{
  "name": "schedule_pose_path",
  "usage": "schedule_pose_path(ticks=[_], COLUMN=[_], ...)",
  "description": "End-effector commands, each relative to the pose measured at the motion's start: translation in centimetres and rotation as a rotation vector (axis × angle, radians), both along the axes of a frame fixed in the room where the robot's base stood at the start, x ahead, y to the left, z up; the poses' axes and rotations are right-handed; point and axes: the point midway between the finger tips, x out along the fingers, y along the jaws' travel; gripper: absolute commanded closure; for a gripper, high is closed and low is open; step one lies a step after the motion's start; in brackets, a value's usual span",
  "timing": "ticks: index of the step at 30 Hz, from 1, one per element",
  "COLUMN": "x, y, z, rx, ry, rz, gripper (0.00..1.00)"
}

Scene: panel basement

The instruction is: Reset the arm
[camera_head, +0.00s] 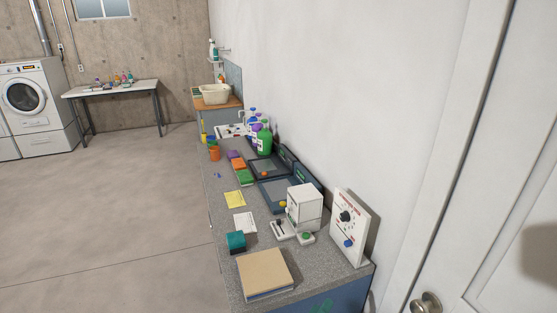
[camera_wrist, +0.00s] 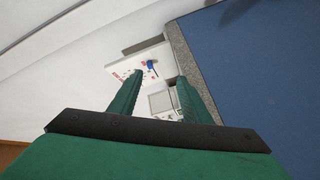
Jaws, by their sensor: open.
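My gripper (camera_wrist: 152,98) shows in the wrist view as two green fingers set apart on a dark bar. It is open, with nothing between the fingertips. Beyond the fingers, the wrist view shows a white panel (camera_wrist: 132,62) with a blue knob, and a white box (camera_wrist: 161,101) near the right finger. In the head view my arm and gripper are not clearly seen. The same white panel (camera_head: 349,228), with a black and a blue knob, stands upright at the near right end of the counter, with the white box (camera_head: 304,207) beside it.
A grey speckled counter (camera_head: 222,222) runs along the white wall. It bears a cardboard-coloured box (camera_head: 264,271), a teal block (camera_head: 236,241), papers, green bottles (camera_head: 264,141) and dark trays. A white door (camera_head: 515,240) is at the right. The concrete floor (camera_head: 120,220) at left is clear.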

Motion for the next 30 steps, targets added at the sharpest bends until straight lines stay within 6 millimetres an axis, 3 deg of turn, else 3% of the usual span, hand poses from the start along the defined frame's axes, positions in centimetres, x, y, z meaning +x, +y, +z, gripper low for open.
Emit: schedule_pose_path(ticks=[6, 9, 15, 22, 30], x=[-5.6, -8.6, -15.1, -22.8, -30.8], y=[2.6, 4.0, 6.9, 9.4, 11.1], z=[-6.6, -8.8, -11.3, -11.4, -8.1], rx=[0.144, 0.226, 0.404, 0.623, 0.878], ry=[0.075, 0.097, 0.113, 0.09, 0.008], rz=[0.168, 0.24, 0.36, 0.441, 0.473], gripper=[0.56, 0.56, 0.56, 0.56, 0.56])
